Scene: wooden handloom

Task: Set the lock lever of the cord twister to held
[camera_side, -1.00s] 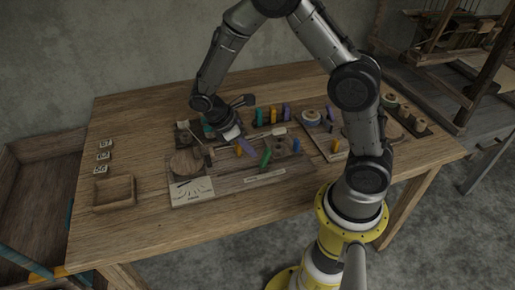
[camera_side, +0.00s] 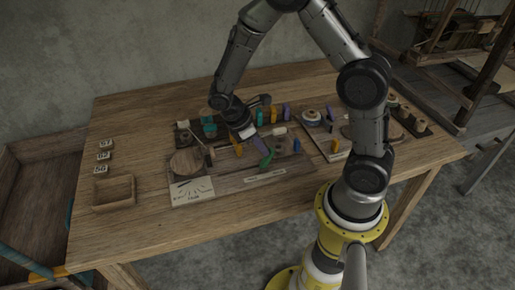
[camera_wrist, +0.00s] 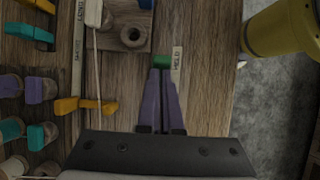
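The cord twister's wooden board (camera_side: 225,182) lies at the middle front of the table, with a round wooden disc and a fan-marked card at its left. A green piece, apparently the lock lever (camera_side: 267,160), stands near a pale label strip (camera_side: 264,175). In the wrist view, the green piece (camera_wrist: 161,61) shows at the tips of my gripper (camera_wrist: 161,72), beside a printed label (camera_wrist: 177,60). The fingers are close together with a narrow gap. Whether they grip the green piece is unclear; they hide its lower part.
An orange piece (camera_wrist: 84,105) lies left of the fingers in the wrist view. A round wooden holder (camera_wrist: 133,37) sits above it. Several coloured pegs stand behind the board. A wooden tray (camera_side: 114,191) sits at the left; the table around it is mostly clear.

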